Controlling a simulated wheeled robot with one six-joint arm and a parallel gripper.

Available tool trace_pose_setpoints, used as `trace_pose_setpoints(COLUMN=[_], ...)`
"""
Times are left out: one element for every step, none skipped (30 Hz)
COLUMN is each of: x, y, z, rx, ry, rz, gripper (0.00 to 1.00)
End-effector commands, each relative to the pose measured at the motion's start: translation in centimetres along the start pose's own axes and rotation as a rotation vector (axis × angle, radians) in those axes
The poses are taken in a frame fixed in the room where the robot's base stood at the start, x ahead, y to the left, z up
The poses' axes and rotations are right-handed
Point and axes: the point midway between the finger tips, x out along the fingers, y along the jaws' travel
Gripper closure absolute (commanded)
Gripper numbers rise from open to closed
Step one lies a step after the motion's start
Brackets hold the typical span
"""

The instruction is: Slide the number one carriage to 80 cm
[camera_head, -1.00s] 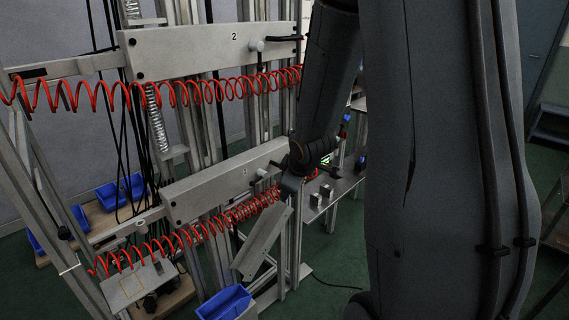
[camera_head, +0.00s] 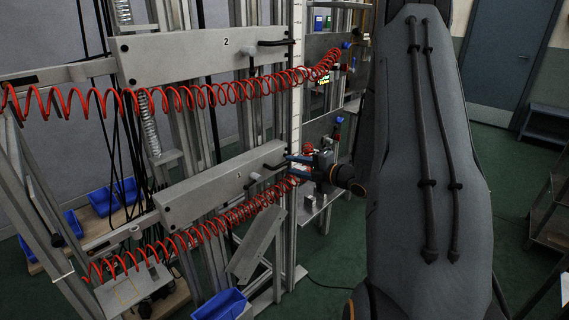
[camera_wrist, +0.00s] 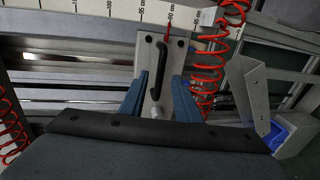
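The number one carriage (camera_head: 215,188) is a long pale grey plate marked 1, the lower of two, tilted in the head view. A black bar handle (camera_head: 274,160) and a pale knob stand on its right end. In the wrist view, the carriage end (camera_wrist: 146,48) carries the handle (camera_wrist: 161,66), with the pale knob (camera_wrist: 156,112) below. My gripper (camera_head: 290,160) is at this right end. Its blue fingers are apart in the wrist view (camera_wrist: 160,76), one on each side of the handle's lower part. No finger contact with the handle can be made out.
A white centimetre scale (camera_wrist: 105,14) runs behind the carriage end; a red pointer (camera_wrist: 168,32) meets it, numbers too small to read surely. The number two carriage (camera_head: 195,55) is above. Red coiled hoses (camera_wrist: 208,75) hang close by. A blue bin (camera_head: 220,304) is below.

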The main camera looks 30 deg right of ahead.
Motion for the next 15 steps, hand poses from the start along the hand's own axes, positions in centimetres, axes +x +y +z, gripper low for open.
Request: trace_pose_setpoints(x=[0.9,1.4,2.0,2.4,2.8,3.3,3.7,4.0,4.3,4.5,4.7,4.8,4.9,5.0,5.0], y=[0.1,0.1,0.1,0.1,0.1,0.1,0.1,0.0,0.1,0.1,0.1,0.1,0.0,0.0,0.0], z=[-0.1,-0.1,-0.1,-0.1,-0.1,0.0,-0.1,-0.1,-0.1,0.0,0.0,0.0,0.0,0.0,0.0], rx=[0.0,0.0,0.001,0.001,0.001,0.001,0.002,0.002,0.002,0.002,0.002,0.002,0.002,0.002,0.002], ry=[0.003,0.002,0.003,0.003,0.001,0.001,0.001,0.002,0.001,0.0,-0.001,-0.001,-0.002,-0.002,-0.002], rz=[-0.001,-0.001,-0.002,-0.002,-0.001,-0.001,-0.001,-0.001,-0.001,-0.001,-0.001,-0.001,-0.001,-0.001,-0.002], gripper=[0.7,0.7,0.7,0.7,0.7,0.7,0.7,0.7,0.7,0.7,0.7,0.7,0.7,0.7,0.7])
